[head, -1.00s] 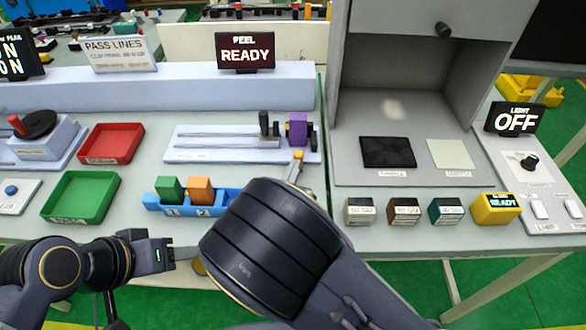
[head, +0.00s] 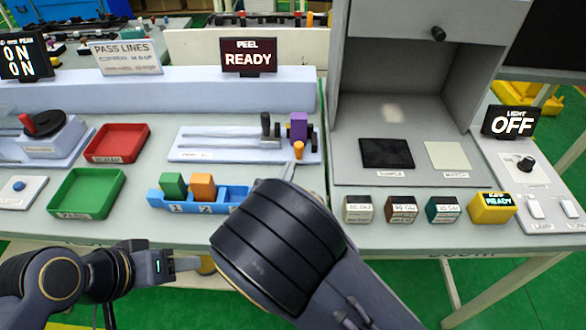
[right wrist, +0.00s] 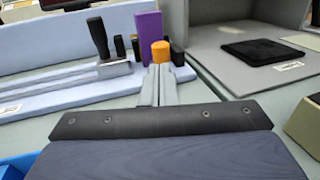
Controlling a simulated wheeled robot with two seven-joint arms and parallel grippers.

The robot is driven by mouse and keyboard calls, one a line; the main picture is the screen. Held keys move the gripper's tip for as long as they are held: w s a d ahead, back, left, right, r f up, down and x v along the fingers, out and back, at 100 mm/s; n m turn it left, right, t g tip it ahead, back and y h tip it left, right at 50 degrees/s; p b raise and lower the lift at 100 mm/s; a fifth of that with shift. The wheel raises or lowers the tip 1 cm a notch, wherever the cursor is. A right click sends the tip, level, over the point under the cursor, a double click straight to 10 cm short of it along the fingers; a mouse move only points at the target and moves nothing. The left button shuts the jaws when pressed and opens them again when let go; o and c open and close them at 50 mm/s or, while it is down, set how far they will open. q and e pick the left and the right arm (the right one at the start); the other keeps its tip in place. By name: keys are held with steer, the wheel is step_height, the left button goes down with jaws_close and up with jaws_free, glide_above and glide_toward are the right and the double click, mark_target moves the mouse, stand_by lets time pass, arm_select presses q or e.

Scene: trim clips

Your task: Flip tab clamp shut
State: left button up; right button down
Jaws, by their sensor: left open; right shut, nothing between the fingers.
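The peel fixture is a pale blue plate (head: 190,152) with long rails, black uprights (head: 266,125) and a purple block (head: 299,126). An orange-tipped piece (head: 298,150), which looks like the clamp's tab, stands in front of the purple block. In the right wrist view its orange tip (right wrist: 161,50) shows just beyond my right gripper (right wrist: 159,72). The right fingers are shut and empty, close to the tip; whether they touch it I cannot tell. My left gripper (head: 188,264) is open at the table's front edge, away from the fixture.
A blue numbered holder (head: 160,200) with green and orange blocks lies left of my right arm. Red (head: 117,143) and green (head: 87,194) trays stand further left. A grey booth (head: 420,110) and several small labelled boxes stand right.

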steer(key=b+v, duration=0.1)
steer(key=v, duration=0.8)
steer(key=shift+s+a+f, duration=0.1)
steer(key=shift+s+a, duration=0.05)
steer(key=shift+s, duration=0.2)
